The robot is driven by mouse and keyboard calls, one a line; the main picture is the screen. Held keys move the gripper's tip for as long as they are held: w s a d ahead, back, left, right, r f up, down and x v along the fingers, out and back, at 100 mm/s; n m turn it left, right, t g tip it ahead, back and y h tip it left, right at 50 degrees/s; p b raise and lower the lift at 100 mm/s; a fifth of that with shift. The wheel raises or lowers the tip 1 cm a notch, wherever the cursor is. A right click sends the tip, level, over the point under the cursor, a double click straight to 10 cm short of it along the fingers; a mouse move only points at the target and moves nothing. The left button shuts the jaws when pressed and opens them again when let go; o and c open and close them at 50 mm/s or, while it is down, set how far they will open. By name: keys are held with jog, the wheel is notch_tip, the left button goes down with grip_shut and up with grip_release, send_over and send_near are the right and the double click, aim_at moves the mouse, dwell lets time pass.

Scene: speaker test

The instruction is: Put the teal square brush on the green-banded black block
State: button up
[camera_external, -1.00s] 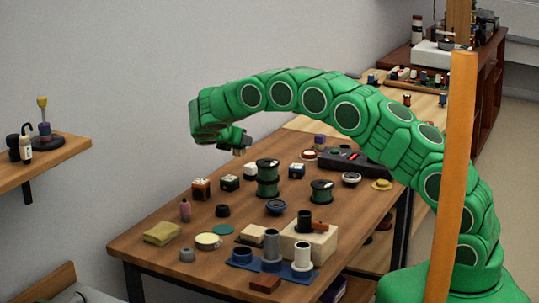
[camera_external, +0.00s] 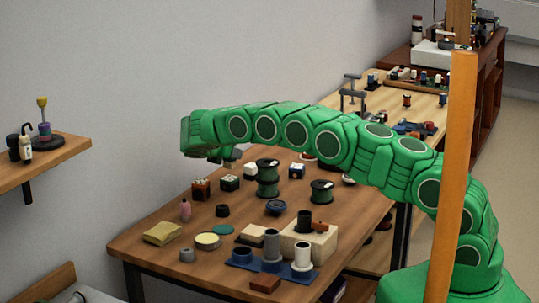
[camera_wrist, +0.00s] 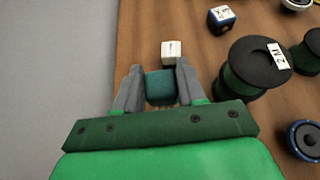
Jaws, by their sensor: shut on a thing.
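The teal square brush (camera_wrist: 160,88) is held between the two grey fingers of my gripper (camera_wrist: 157,76) in the wrist view. In the external view my gripper (camera_external: 227,156) is above the back left of the table, over the group of small blocks. The green-banded black block (camera_external: 230,183), with a pale top, stands on the table just below my gripper. The brush appears apart from it, with a gap between. In the wrist view this block is not visible, seemingly hidden behind the brush and gripper.
Close by stand a reddish-brown block (camera_external: 201,189), a white-topped block (camera_external: 250,171) and a tall green wire spool (camera_external: 267,179). A blue-banded block (camera_wrist: 221,19) and a blue-rimmed round part (camera_wrist: 305,140) lie right. The wall is close on the left.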

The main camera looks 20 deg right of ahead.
aim_at(226, 162)
jog(key=shift+w+a+f, duration=0.1)
jog(key=shift+w+f, duration=0.05)
jog(key=shift+f, duration=1.65)
jog(key=shift+f, duration=0.1)
jog(key=o, duration=1)
jog(key=shift+o, duration=0.2)
jog(key=shift+a+r, duration=0.15)
jog(key=shift+r, duration=0.1)
jog(key=v, duration=1.1)
jog(key=shift+s+a, duration=0.2)
jog(key=shift+s, duration=0.1)
